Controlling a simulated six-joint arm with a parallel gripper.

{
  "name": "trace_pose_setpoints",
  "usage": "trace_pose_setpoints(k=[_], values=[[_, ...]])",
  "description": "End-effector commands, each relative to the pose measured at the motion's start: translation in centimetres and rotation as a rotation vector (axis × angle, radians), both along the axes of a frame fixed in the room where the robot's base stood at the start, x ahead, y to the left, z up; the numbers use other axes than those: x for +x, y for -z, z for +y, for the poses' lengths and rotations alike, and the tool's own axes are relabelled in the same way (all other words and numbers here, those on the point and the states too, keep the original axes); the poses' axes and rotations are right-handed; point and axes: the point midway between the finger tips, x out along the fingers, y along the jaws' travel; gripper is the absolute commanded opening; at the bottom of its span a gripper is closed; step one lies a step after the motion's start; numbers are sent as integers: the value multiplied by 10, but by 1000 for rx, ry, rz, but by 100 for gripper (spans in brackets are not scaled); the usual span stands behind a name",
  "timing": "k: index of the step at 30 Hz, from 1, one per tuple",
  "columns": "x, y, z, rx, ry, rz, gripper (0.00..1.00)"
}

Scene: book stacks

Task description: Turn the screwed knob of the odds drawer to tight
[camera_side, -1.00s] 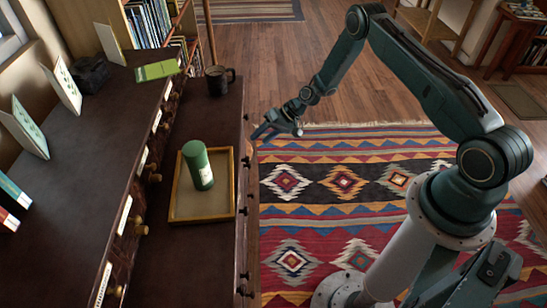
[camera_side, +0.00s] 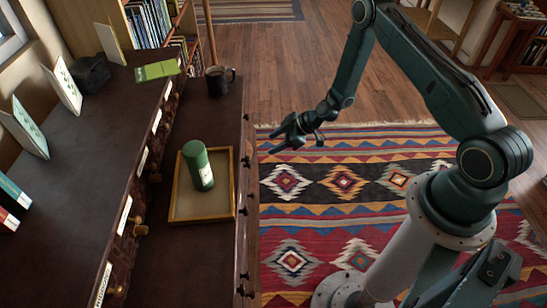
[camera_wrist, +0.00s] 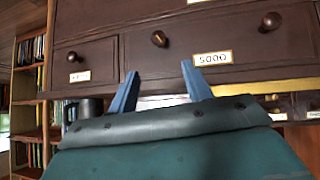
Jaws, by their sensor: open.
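The dark drawer front seen upside down in the wrist view carries a white label (camera_wrist: 212,59) that seems to read odds. It has two brown round knobs, one left of the label (camera_wrist: 160,39) and one right of it (camera_wrist: 270,22). Which is the screwed one, and how tight, I cannot tell. Knobs on this cabinet front also show small in the side view (camera_side: 244,162). My gripper (camera_side: 274,136) is open and empty, off the cabinet front above the rug. Its blue fingers (camera_wrist: 158,90) point at the drawer and touch neither knob.
On the cabinet ledge stand a wooden tray (camera_side: 231,200) with a green cylinder (camera_side: 198,166), and a dark mug (camera_side: 218,80). More labelled drawers line the raised part behind. A neighbouring drawer knob (camera_wrist: 73,57) shows in the wrist view.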

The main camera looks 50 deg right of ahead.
Motion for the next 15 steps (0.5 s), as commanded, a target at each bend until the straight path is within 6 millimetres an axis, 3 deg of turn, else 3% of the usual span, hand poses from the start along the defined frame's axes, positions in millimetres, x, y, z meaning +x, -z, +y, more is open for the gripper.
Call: trace_pose_setpoints(k=[15], values=[[-5, 0, -1, -94, -70, -60, 49]])
